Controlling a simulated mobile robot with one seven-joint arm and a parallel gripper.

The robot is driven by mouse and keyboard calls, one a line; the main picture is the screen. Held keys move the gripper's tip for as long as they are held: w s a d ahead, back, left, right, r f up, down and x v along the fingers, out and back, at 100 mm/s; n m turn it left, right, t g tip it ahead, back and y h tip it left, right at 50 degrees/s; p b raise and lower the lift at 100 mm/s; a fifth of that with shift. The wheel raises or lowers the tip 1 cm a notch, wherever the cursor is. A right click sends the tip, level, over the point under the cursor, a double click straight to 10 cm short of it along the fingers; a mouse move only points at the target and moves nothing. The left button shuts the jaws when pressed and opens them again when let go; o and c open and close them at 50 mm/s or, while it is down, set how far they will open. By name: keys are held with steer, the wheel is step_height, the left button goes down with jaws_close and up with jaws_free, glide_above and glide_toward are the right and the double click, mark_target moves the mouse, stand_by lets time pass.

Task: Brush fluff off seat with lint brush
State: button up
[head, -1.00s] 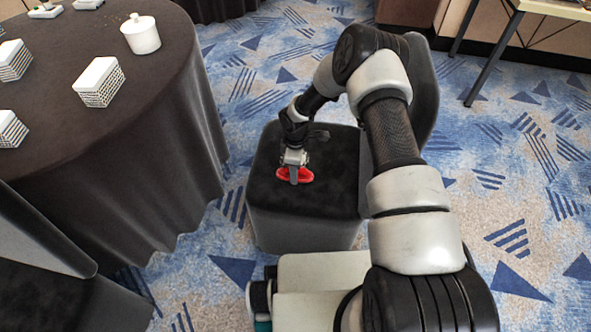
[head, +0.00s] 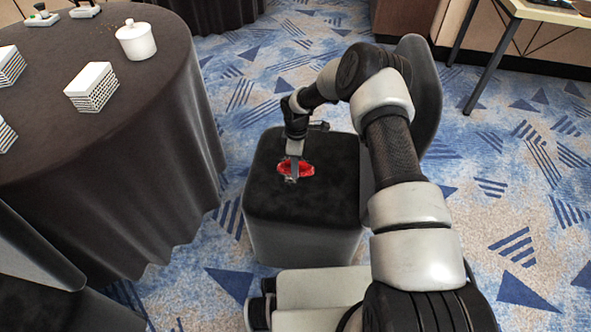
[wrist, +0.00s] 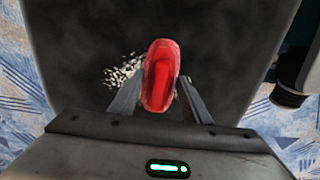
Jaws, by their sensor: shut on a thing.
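My gripper (wrist: 160,100) is shut on the red lint brush (wrist: 161,62), which sits between its two fingers. In the head view the red brush (head: 309,170) is low over the dark chair seat (head: 265,200), with my gripper (head: 292,172) coming down on it from above. I cannot tell whether the brush touches the seat. In the wrist view a patch of pale fluff (wrist: 124,72) lies on the dark seat (wrist: 225,55), just left of the brush and partly behind the left finger. The fluff cannot be made out in the head view.
The chair's dark backrest (head: 424,95) rises to the right of the seat, behind my arm. Patterned carpet (head: 500,200) is open at the right.

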steer(key=shift+w+d+f, duration=0.1)
steer(key=shift+w+d, duration=0.2)
steer(key=shift+w, duration=1.25)
steer(key=shift+w+d, duration=0.3)
steer(key=shift+w, duration=1.2)
steer(key=shift+w+d+f, duration=0.1)
steer(key=shift+w+d, duration=0.2)
steer(key=shift+w, duration=1.25)
steer(key=shift+w+a, duration=0.1)
steer(key=shift+a, duration=0.6)
steer(key=shift+a+r, duration=0.15)
steer(key=shift+a, duration=0.05)
steer(key=shift+s+r+p, duration=0.2)
steer(key=shift+s+p, duration=0.1)
steer(key=shift+p, duration=0.7)
steer(key=s+p, duration=0.1)
steer(key=p, duration=0.2)
steer(key=s+p, duration=0.1)
steer(key=p, duration=0.2)
steer(key=shift+s+a+r, duration=0.1)
steer(key=shift+s+a, duration=0.15)
steer(key=shift+s+p, duration=0.3)
steer(key=shift+p, duration=0.25)
